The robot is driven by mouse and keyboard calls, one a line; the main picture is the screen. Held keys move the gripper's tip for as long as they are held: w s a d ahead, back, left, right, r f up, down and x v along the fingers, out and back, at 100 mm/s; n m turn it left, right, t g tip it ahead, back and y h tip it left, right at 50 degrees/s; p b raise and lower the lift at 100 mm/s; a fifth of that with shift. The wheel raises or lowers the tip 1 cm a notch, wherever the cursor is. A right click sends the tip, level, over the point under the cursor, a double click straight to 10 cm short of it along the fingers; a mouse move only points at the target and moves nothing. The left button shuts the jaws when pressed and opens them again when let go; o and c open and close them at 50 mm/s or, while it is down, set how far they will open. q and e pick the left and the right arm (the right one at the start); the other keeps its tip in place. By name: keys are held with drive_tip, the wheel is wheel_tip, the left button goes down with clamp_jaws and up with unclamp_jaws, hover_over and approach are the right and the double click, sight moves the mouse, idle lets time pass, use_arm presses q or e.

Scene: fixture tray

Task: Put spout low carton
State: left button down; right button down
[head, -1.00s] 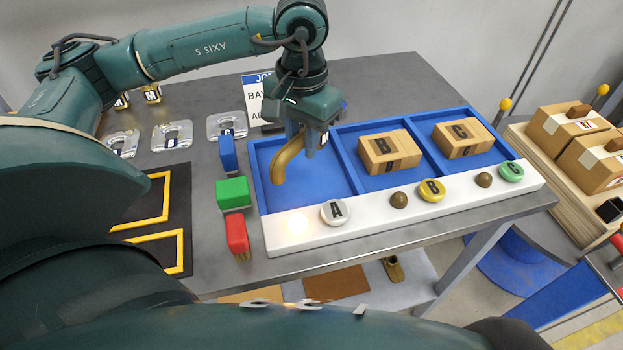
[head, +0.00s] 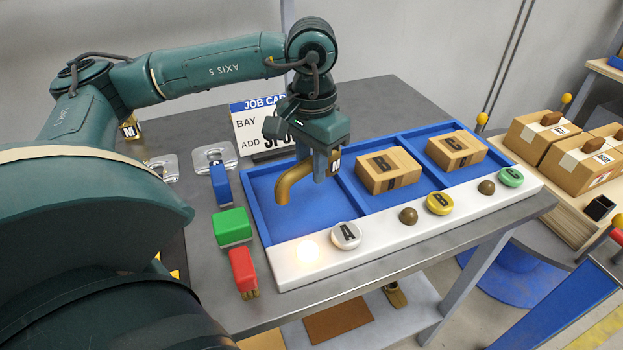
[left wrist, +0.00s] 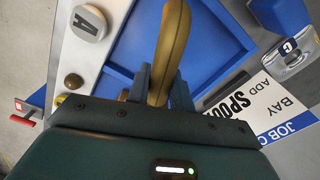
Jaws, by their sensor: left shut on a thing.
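My left gripper (head: 327,172) is shut on a curved, brass-coloured spout (head: 289,184). It holds the spout over the empty left bay of the blue tray (head: 256,216); whether the spout touches the floor is unclear. In the left wrist view the spout (left wrist: 170,45) runs up between the two fingers (left wrist: 160,88). Box B (head: 388,170) and box C (head: 456,150) sit in the middle and right bays. Tan cartons (head: 540,140) stand on the wooden stand at the far right. The right gripper is not in view.
A white strip in front carries button A (head: 345,235), button B (head: 440,203), button C (head: 511,176) and a lit lamp. A job card (head: 262,128) stands behind.

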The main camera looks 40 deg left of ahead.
sight(312, 209)
use_arm(q)
drive_tip(key=shift+f, duration=3.4)
drive_tip(key=shift+f, duration=0.2)
drive_tip(key=c, duration=1.2)
unclamp_jaws()
drive_tip(key=shift+c, duration=0.2)
